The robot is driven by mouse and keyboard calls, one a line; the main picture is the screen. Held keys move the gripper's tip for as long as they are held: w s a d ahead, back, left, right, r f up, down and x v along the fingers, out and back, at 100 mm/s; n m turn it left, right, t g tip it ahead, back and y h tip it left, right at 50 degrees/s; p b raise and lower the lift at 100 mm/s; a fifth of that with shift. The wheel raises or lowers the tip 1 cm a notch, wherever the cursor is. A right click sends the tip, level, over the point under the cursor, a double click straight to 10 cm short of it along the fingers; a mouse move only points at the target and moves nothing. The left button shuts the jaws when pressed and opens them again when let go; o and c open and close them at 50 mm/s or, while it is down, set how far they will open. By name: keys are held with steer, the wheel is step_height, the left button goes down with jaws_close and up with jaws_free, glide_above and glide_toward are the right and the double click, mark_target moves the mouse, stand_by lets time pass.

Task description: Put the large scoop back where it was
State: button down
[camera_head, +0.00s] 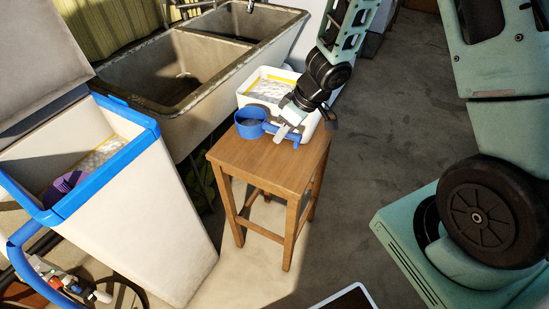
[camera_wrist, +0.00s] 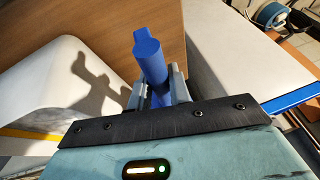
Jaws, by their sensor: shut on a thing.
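The blue scoop (camera_head: 250,123) has a round cup over the left side of the wooden stool top, with its handle reaching right toward my gripper (camera_head: 291,128). I cannot tell whether the scoop touches the stool. In the wrist view, the blue handle (camera_wrist: 150,60) stands between the fingers of my gripper (camera_wrist: 157,88), which is shut on it. The cup is out of sight there. A purple scoop (camera_head: 66,183) lies inside the open white softener tank with blue rim (camera_head: 135,160), at left.
A white tub (camera_head: 246,88) with a pale, yellow-edged bag stands on the stool (camera_head: 262,162), close behind my gripper. A concrete double sink (camera_head: 205,70) stands behind. The tank's lid (camera_head: 40,60) is raised. Grey floor (camera_head: 375,150) right of the stool is clear.

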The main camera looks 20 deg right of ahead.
step_height(320, 180, down, 9)
steer(key=b, duration=0.5)
steer(key=shift+r, duration=0.15)
steer(key=c, duration=1.3)
jaws_free()
